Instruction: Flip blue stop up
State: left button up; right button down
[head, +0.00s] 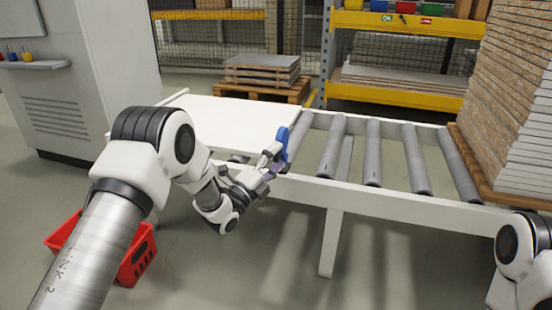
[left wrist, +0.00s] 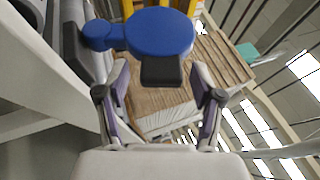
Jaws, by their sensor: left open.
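The blue stop (head: 282,138) is at the near rail of the roller conveyor, beside the right end of the white panel. My left gripper (head: 270,163) is just in front of it and overlaps it in the head view. In the left wrist view the stop (left wrist: 160,31) is a round blue disc with a smaller lobe on its left and a dark block below. The fingers of my left gripper (left wrist: 160,92) are spread apart, with that dark block ahead of the gap between them. Nothing is held. My right gripper is out of the picture.
The white panel (head: 240,118) lies on the left part of the conveyor. Grey rollers (head: 373,152) to its right are bare. A tall board stack (head: 511,110) stands at the right end. A red crate (head: 138,258) is on the floor at left.

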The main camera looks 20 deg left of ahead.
pick_arm(q)
jog(key=v, duration=1.2)
